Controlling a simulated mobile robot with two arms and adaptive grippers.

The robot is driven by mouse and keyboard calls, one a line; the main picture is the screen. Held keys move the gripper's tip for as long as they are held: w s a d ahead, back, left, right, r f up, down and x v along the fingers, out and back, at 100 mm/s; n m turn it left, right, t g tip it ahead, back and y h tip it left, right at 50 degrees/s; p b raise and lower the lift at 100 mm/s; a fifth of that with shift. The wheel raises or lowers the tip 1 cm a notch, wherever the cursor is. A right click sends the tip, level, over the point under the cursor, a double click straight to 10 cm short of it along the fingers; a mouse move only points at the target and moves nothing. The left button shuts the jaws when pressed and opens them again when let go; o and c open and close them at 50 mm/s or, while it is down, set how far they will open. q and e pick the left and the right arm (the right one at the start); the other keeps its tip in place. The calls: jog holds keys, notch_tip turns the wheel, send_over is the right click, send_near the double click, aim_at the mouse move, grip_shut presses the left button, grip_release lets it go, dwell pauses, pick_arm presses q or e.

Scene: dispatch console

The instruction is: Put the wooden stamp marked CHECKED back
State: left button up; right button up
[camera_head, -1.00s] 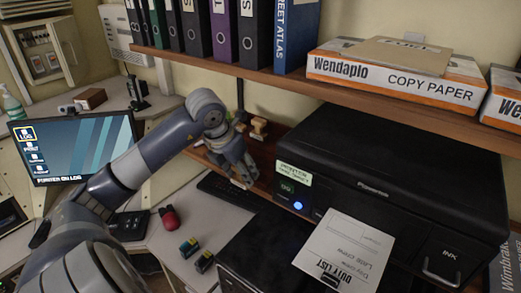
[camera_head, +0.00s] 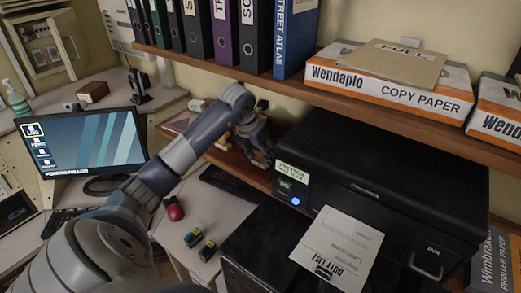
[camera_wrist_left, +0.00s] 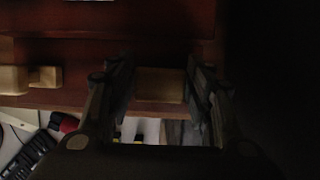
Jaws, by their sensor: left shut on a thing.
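My left gripper (camera_head: 262,160) is low over the wooden shelf beside the black printer, its fingers pointing down. In the left wrist view the left gripper (camera_wrist_left: 160,85) is shut on a pale wooden block (camera_wrist_left: 160,86), which looks like a stamp. No marking on it is readable, so I cannot tell whether it says CHECKED. Another pale wooden stamp-like piece (camera_wrist_left: 28,79) lies apart to the left in that view. In the head view the held block is hidden by the fingers. My right gripper is not in view.
The black printer (camera_head: 390,165) stands close on the right of the left gripper, with a duty list sheet (camera_head: 338,245) in front. A shelf with binders and a copy paper box (camera_head: 385,75) overhangs behind. A monitor (camera_head: 80,142) and red mouse (camera_head: 174,209) are left.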

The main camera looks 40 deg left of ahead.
pick_arm(q)
jog(key=shift+s, duration=0.1)
jog(key=shift+f, duration=0.2)
jog(key=o, duration=0.9)
jog(key=shift+r, duration=0.1)
jog(key=shift+r, duration=0.4)
jog(key=b+v, duration=0.2)
jog(key=v, duration=0.5)
